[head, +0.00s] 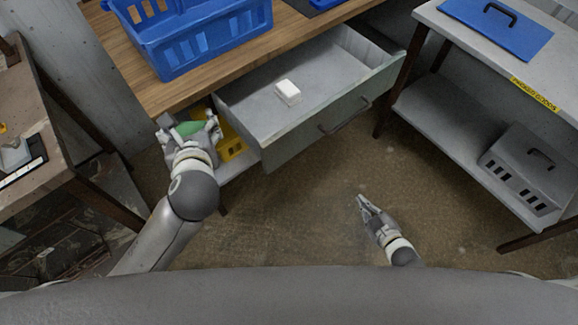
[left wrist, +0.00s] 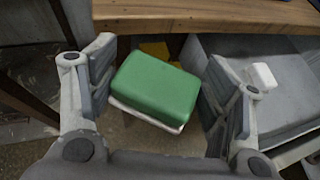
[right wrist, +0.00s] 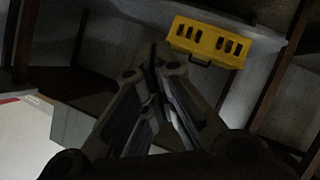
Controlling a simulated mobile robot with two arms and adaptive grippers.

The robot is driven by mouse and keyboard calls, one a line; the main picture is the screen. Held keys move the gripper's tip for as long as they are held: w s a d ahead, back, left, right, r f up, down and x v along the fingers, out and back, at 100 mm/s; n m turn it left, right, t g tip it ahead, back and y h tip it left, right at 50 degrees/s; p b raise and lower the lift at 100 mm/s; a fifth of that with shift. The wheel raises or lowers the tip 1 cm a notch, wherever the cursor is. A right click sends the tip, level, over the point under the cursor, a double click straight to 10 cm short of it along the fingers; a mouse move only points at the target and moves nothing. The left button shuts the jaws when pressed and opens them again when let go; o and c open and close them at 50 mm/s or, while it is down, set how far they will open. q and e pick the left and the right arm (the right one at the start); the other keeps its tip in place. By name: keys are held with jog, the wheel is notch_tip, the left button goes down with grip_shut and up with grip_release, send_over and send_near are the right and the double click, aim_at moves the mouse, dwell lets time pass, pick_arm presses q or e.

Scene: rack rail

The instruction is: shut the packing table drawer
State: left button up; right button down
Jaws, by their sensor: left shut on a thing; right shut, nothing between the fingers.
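The packing table drawer (head: 298,143) is pulled out from under the wooden table top, with a dark handle (head: 345,118) on its front. A small white block (head: 288,91) lies inside it. My left gripper (head: 187,126) is shut on a green block with a white underside (left wrist: 158,86), near the table's front edge, left of the drawer. The drawer and white block (left wrist: 262,76) also show at right in the left wrist view. My right gripper (head: 362,199) is shut and empty, above the floor in front of the drawer and apart from it.
A blue crate (head: 200,45) stands on the wooden table top (head: 130,70). A yellow crate (right wrist: 208,42) is underneath. A grey table (head: 450,30) with a lower shelf stands at right, and a brown table (head: 50,150) at left. The floor before the drawer is clear.

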jog(key=w+a+r+n+y+b, duration=0.25)
jog(key=r+n+y, duration=0.2)
jog(key=r, duration=0.35)
jog(key=w+a+r+n+y+b, duration=0.1)
jog(key=w+a+r+n+y, duration=0.3)
jog(key=r, duration=0.3)
jog(key=s+a+r+n+g+y+b, duration=0.1)
jog(key=s+a+r+n+g+y, duration=0.35)
jog(key=n, duration=0.45)
jog(key=n+g, duration=0.6)
jog(key=n, duration=0.1)
send_near(267, 163)
jog(key=s+a, duration=0.1)
jog(key=s, duration=0.2)
pick_arm(q)
jog(key=w+a+f, duration=0.3)
jog(key=a+f, duration=1.1)
pick_arm(e)
jog(key=shift+y, duration=0.4)
jog(key=shift+w+a+f, duration=0.15)
jog(key=shift+w+a, duration=0.7)
jog(key=shift+w, duration=0.05)
jog(key=shift+w+a+f, duration=0.2)
jog(key=shift+w+a, duration=0.65)
pick_arm(q)
jog(key=shift+f, duration=0.1)
